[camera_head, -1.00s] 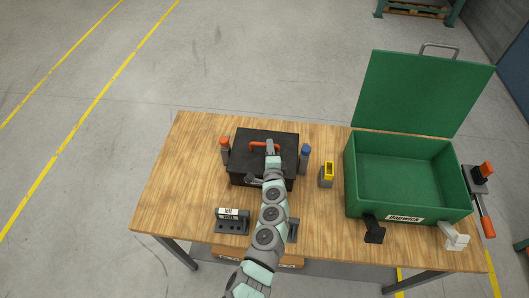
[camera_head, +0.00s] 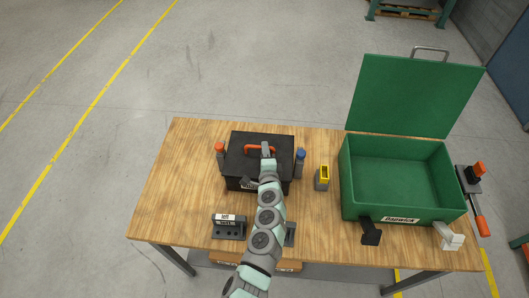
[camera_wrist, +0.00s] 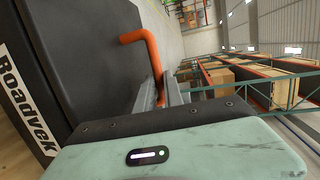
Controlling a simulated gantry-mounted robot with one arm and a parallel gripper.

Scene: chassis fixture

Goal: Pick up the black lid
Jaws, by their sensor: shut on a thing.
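The black lid (camera_head: 240,145) is the flat top of a black box (camera_head: 236,184) on the wooden table, left of the green case. An orange handle (camera_head: 259,148) stands on the lid. My gripper (camera_head: 267,151) is over the lid and shut on the handle. In the wrist view the orange handle (camera_wrist: 146,42) runs down between the gripper's grey fingers (camera_wrist: 172,92). The black lid surface (camera_wrist: 95,55) fills the left there. My arm hides part of the box front. I cannot tell whether there is a gap between lid and box.
Orange-topped (camera_head: 220,149) and blue-topped (camera_head: 301,156) posts flank the box. A yellow-and-grey block (camera_head: 323,177) and an open green case (camera_head: 345,170) are to the right. A dark holed block (camera_head: 228,229) sits at front left. The table's left side is clear.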

